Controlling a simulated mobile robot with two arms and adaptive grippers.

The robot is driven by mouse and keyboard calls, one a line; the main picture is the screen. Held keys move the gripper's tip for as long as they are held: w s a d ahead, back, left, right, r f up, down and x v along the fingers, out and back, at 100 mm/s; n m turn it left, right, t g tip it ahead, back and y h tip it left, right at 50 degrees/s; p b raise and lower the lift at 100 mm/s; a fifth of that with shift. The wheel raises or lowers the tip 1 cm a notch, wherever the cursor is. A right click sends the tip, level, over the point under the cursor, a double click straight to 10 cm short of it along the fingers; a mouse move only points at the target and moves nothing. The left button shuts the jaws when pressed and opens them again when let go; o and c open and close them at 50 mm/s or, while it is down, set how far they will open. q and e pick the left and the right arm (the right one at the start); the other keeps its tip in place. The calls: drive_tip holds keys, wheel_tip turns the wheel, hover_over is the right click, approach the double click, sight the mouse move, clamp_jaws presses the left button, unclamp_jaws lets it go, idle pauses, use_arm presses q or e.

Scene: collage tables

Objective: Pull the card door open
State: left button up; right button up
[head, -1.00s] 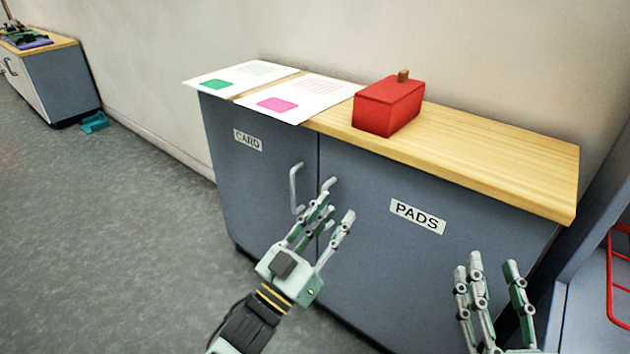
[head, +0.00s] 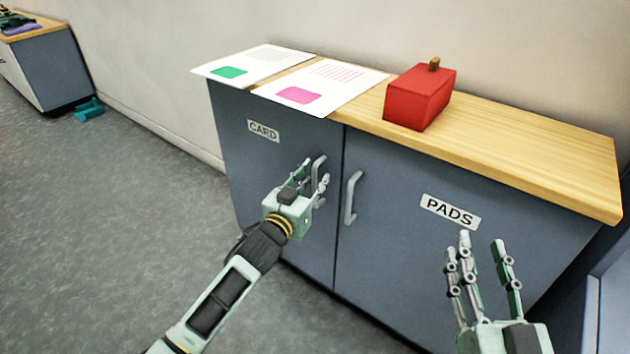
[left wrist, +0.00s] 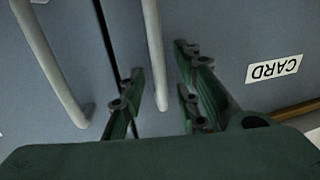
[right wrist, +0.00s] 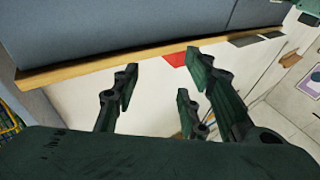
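The card door (head: 270,180) is the left door of the grey cabinet and looks closed. Its label reads CARD (head: 263,131), also seen in the left wrist view (left wrist: 273,69). My left gripper (head: 312,180) is at the card door's handle (head: 319,168). In the left wrist view the fingers (left wrist: 160,90) are open, with the pale handle bar (left wrist: 155,45) between them; contact cannot be told. My right gripper (head: 482,255) is open and empty in front of the pads door (head: 400,250), below the PADS label (head: 451,212).
The pads door handle (head: 352,198) stands close to the right of the card handle. On the wooden top (head: 520,150) lie two printed sheets (head: 255,62) and a red box (head: 418,97). Grey floor (head: 110,220) is free at the left. A teal object (head: 88,109) lies far left.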

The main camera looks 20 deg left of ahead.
use_arm(q)
drive_tip(key=shift+w, duration=0.45)
clamp_jaws()
idle(0.4)
